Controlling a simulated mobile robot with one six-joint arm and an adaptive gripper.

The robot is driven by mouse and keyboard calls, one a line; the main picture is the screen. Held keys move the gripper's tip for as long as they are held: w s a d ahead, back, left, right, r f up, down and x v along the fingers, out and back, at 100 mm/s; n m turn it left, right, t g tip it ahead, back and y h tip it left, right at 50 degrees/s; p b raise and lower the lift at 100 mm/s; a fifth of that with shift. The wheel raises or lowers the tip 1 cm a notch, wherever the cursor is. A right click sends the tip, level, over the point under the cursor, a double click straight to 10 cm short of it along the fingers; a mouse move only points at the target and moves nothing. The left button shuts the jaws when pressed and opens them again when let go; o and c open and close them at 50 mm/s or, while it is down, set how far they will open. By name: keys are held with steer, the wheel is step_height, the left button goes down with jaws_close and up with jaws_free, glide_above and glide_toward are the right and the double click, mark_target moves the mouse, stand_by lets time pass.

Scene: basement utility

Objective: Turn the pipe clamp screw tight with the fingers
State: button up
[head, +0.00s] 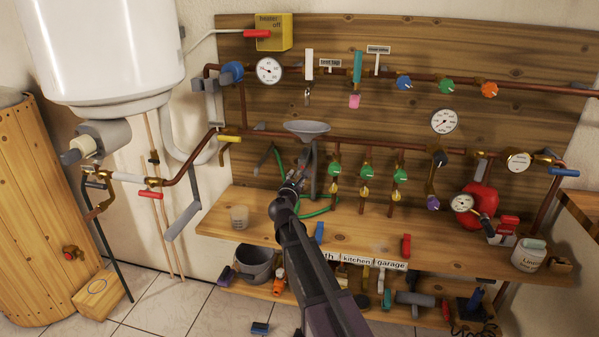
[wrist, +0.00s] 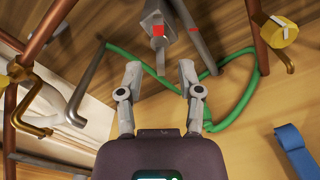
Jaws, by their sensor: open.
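My gripper (head: 293,183) is above the wooden bench, below the grey funnel (head: 307,127). In the wrist view its two fingers (wrist: 160,72) are apart with nothing between them. I cannot tell whether this is the pipe clamp screw; no screw head is clear in either view. A grey pipe (wrist: 197,38) with a small red mark runs beside the block. The arm hides part of the bench in the head view.
A blue strap-like piece (wrist: 297,150) lies to the right. A copper pipe with a yellow knob (wrist: 277,32) stands at upper right.

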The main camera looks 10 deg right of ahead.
mark_target(299, 172)
steer(key=shift+x, duration=2.55)
steer(key=shift+c, duration=0.2)
jaws_close()
